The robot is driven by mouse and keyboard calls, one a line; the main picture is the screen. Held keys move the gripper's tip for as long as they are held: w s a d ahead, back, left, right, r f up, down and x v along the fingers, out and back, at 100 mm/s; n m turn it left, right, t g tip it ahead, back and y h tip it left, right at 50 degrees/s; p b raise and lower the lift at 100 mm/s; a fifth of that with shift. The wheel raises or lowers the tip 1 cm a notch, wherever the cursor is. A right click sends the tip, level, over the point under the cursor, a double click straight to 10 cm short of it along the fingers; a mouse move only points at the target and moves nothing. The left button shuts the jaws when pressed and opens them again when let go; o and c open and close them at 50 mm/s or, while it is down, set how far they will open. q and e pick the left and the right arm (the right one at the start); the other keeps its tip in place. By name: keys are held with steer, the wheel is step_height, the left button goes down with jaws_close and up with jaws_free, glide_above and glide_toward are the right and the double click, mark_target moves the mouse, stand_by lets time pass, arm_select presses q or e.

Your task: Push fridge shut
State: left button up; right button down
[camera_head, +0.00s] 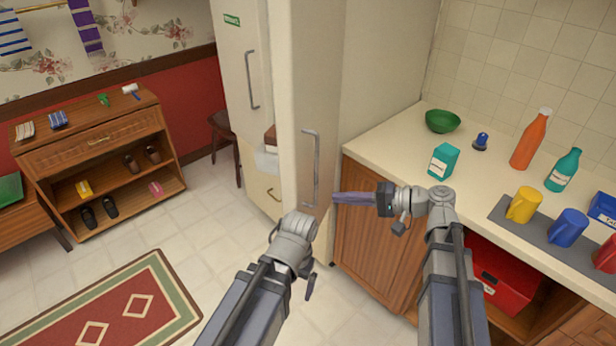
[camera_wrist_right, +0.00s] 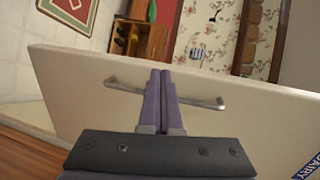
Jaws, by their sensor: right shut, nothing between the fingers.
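The fridge is a tall cream cabinet. A cream door (camera_head: 296,120) with a vertical grey handle (camera_head: 310,168) faces me left of the counter. It seems to stand ajar, but how far I cannot tell. In the right wrist view the door (camera_wrist_right: 80,65) spans the picture, with its handle (camera_wrist_right: 205,101) behind my fingers. My right gripper (camera_head: 337,198) is shut and empty, its purple fingers pointing left at the door beside the handle. In the wrist view the fingertips (camera_wrist_right: 161,73) overlap the handle's middle; contact cannot be told.
A second cream door (camera_head: 240,60) with a handle stands farther left. The counter (camera_head: 390,140) at right holds a green bowl (camera_head: 443,121), bottles and mugs. A wooden shelf (camera_head: 95,150) stands at the left wall. A rug (camera_head: 115,310) lies on open tiled floor.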

steer(key=m+t+y, duration=0.1)
steer(key=t+y, duration=0.1)
glide_toward(296, 165)
steer(key=x, duration=0.6)
steer(key=shift+w+a+f+b, duration=0.1)
steer(key=shift+w+a+b, duration=0.1)
steer(key=shift+a+b, duration=0.1)
steer(key=shift+a, duration=0.1)
stand_by(0.4)
